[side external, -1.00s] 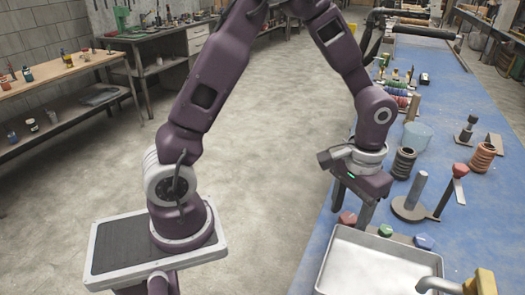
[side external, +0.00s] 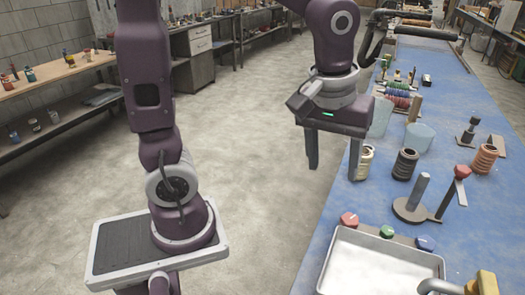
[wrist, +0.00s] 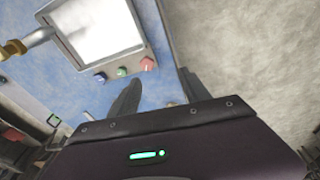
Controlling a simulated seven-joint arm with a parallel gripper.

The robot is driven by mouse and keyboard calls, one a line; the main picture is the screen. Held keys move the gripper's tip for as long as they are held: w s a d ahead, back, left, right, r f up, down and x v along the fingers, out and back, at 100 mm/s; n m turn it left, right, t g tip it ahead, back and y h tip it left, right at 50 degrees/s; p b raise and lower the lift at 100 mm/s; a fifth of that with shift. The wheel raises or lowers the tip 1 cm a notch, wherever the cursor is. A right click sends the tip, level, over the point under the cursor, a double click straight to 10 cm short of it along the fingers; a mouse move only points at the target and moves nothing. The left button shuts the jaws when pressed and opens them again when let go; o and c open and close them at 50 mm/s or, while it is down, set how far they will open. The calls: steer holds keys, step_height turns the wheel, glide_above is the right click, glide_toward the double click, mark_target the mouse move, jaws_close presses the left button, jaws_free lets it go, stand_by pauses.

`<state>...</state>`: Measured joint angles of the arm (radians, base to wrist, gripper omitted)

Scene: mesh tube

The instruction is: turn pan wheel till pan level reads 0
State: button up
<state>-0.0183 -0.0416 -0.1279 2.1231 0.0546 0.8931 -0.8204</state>
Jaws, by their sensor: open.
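A shallow metal pan (side external: 385,262) with a pale inside lies at the front of the blue bench; it also shows in the wrist view (wrist: 97,28). Along its far edge are a red knob (side external: 349,219), a green knob (side external: 387,230) and a blue knob (side external: 425,242). I cannot tell which one is the pan wheel, and no level reading is legible. My gripper (side external: 334,172) is open and empty, pointing down, above and beyond the red knob at the bench's left edge. In the wrist view, the red knob (wrist: 147,63) shows between the fingertips.
Dark (side external: 404,164) and copper (side external: 485,158) coils stand behind. A tap with a yellow body (side external: 483,283) is at the pan's near right. Open floor lies left.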

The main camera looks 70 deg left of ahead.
steer(key=s+a+r+m+t, duration=0.2)
steer(key=s+m, duration=0.5)
steer(key=s, duration=0.5)
steer(key=shift+s+r+m+t, duration=0.2)
steer(key=shift+r+m+t, duration=0.2)
steer(key=shift+r+t, duration=0.35)
steer(key=shift+f, duration=0.15)
steer(key=shift+c, duration=0.2)
stand_by(2.2)
